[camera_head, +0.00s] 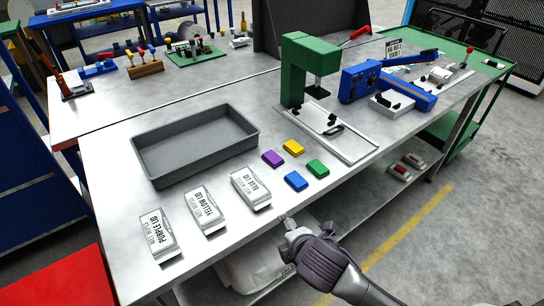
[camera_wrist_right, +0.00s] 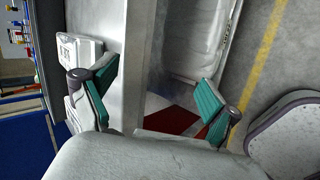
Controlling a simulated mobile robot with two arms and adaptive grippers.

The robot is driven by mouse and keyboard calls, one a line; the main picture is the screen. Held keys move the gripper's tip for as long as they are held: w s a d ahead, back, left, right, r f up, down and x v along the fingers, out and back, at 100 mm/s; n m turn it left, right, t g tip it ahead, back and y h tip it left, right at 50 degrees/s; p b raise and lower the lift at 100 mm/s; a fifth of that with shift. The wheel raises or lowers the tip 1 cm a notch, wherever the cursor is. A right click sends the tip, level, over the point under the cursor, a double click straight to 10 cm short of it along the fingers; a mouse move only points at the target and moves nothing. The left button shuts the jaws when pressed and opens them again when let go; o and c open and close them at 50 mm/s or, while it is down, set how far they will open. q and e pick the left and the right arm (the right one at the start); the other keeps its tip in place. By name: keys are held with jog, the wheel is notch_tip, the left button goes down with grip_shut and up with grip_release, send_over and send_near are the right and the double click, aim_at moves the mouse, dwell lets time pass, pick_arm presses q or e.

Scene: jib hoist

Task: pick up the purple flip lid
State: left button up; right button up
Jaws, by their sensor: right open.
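The purple flip lid (camera_head: 272,158) is a small purple block lying on the grey workbench, just right of the grey tray. A yellow lid (camera_head: 293,147), a blue lid (camera_head: 296,181) and a green lid (camera_head: 317,168) lie close beside it. My right gripper (camera_head: 287,218) is at the bench's front edge, below the lids in the head view and apart from them. In the right wrist view the right gripper (camera_wrist_right: 155,98) has its two fingers wide apart with nothing between them. The purple lid is not seen in that view. My left gripper is not in view.
A green press (camera_head: 294,72) and blue device (camera_head: 360,82) stand at the right.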

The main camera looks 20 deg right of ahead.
jog(key=w+r+n+t, duration=0.1)
jog(key=w+n, duration=0.1)
jog(key=n, duration=0.1)
jog(key=w+r+n, duration=0.2)
jog(key=n, duration=0.1)
jog(key=w+d+r+n+t, duration=0.1)
jog(key=w+n, duration=0.2)
jog(key=shift+r+t, duration=0.2)
jog(key=shift+t, duration=0.1)
jog(key=w+d+r+n, duration=0.1)
jog(key=n, duration=0.1)
jog(key=w+d+n+t, duration=0.1)
jog(key=w+n, duration=0.1)
jog(key=n, duration=0.1)
jog(key=w+r+n, duration=0.1)
jog(key=n, duration=0.1)
jog(key=shift+w+d+r+t, duration=0.25)
jog(key=shift+d+r+t, duration=0.05)
jog(key=shift+d, duration=0.1)
send_near(275, 158)
jog(key=shift+w+a+f+n, duration=0.1)
jog(key=shift+w+f+n, duration=0.1)
jog(key=shift+w+f, duration=0.3)
jog(key=shift+w+a+f+n, duration=0.1)
jog(key=shift+w+f+n, duration=0.15)
jog(key=shift+w, duration=0.35)
jog(key=shift+r+x, duration=0.2)
jog(key=shift+x, duration=2.8)
jog(key=shift+d, duration=0.15)
jog(key=c, duration=1.1)
